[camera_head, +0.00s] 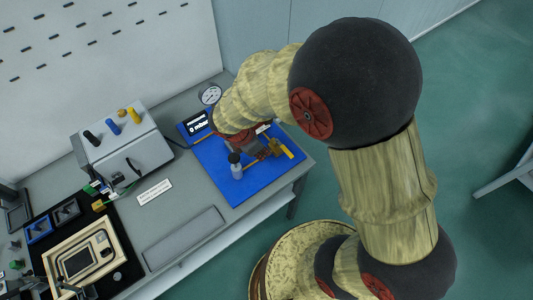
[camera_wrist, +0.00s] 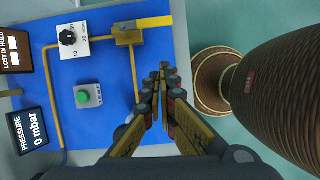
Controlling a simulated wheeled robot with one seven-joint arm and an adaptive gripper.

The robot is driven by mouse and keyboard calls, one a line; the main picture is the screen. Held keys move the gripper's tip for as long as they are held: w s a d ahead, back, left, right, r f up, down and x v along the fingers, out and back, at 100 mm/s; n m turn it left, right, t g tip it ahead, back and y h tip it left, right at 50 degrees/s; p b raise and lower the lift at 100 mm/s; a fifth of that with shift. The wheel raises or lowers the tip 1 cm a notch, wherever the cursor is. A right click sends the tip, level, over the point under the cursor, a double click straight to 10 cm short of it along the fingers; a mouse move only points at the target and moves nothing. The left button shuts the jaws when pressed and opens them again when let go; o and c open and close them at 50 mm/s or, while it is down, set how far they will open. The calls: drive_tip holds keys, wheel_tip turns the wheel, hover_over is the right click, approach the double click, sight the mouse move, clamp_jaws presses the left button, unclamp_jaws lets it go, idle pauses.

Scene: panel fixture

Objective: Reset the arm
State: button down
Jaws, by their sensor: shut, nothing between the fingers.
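My arm reaches from the right over the bench in the head view, and its end is over the blue panel (camera_head: 260,187). My gripper (camera_wrist: 164,70) shows in the wrist view with its two fingers together at the tips and nothing between them. It is above the right edge of the blue panel (camera_wrist: 100,120), apart from the fittings as far as I can see. In the head view the gripper is partly hidden by the arm and hard to make out.
The panel carries a black knob (camera_wrist: 67,37), a green button (camera_wrist: 84,97), yellow pipes and a yellow valve block (camera_wrist: 128,36). A pressure display (camera_wrist: 33,128) reads 0 mbar. A grey box (camera_head: 122,150) and a wooden frame (camera_head: 82,262) stand left on the bench.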

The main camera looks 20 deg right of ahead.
drive_tip(key=shift+s+a+r, duration=0.1)
drive_tip(key=shift+a+r, duration=0.1)
drive_tip(key=shift+r, duration=0.05)
drive_tip(key=s+d+r+m+t+y+b, duration=0.2)
drive_tip(key=s+r+m, duration=0.5)
drive_tip(key=r+m, duration=0.3)
drive_tip(key=s+d+r+m+t+y+b, duration=0.1)
drive_tip(key=s+d+r+m+t+y, duration=0.1)
drive_tip(key=s+r+m, duration=0.4)
wheel_tip(320, 180, up, 6)
drive_tip(key=m, duration=0.4)
drive_tip(key=shift+s+d+m+t+b, duration=0.15)
drive_tip(key=shift+s+m+t+b, duration=0.15)
drive_tip(key=shift+s+m+b, duration=0.1)
